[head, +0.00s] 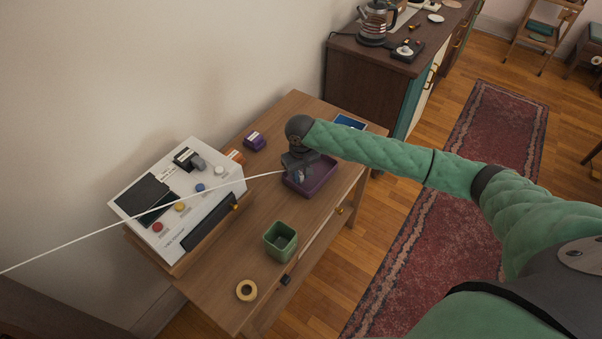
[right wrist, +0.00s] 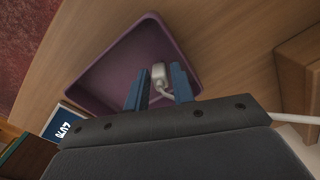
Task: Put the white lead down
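The white lead (head: 92,233) runs from the left edge of the head view, across the front of the white console, to my right gripper (head: 298,172). In the right wrist view its white plug (right wrist: 158,75) sits between the blue fingertips of my right gripper (right wrist: 159,85). The fingers are close on either side of the plug, with the cable curling back below it. The gripper points down into the purple tray (head: 318,187), whose floor shows behind the plug in the right wrist view (right wrist: 107,72). Whether the plug touches the tray floor is unclear. My left gripper is out of view.
The white console (head: 187,229) with coloured buttons stands left on the wooden table (head: 222,290). A green pot (head: 280,241), a tape roll (head: 246,291), a purple block (head: 254,141) and a blue card (head: 350,122) are also there. A dark sideboard (head: 354,78) stands behind.

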